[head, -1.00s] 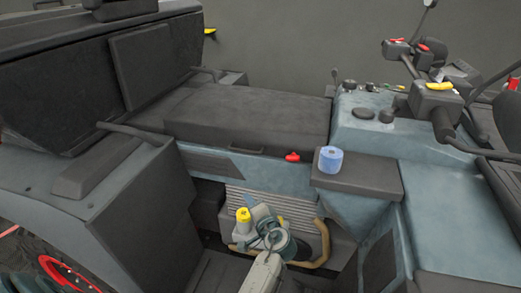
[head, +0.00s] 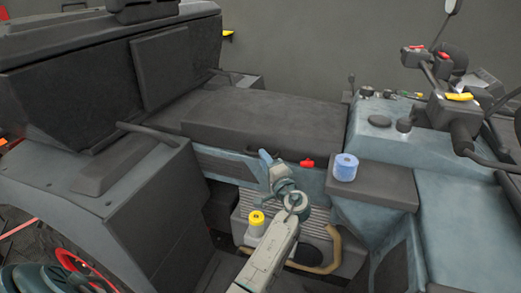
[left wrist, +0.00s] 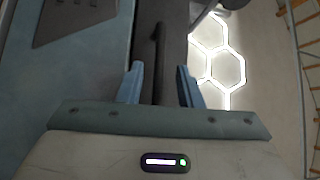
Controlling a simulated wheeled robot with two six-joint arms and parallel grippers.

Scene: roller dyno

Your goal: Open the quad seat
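The quad seat (head: 262,118) is a long dark grey cushion lying flat and closed in the middle of the head view. A thin dark handle (head: 248,152) runs along its front edge. A red latch (head: 307,163) sits just right of it. My left gripper (head: 268,157) is at the front edge of the seat, beside the handle and left of the red latch. In the left wrist view its two blue fingers (left wrist: 160,84) are apart, with a dark bar or edge between and beyond them. I cannot tell whether they touch it. My right gripper is not in view.
A blue roll (head: 345,167) stands on a dark ledge (head: 372,187) to the right. The dark backrest box (head: 110,80) is at the left, handlebars (head: 462,125) at the right.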

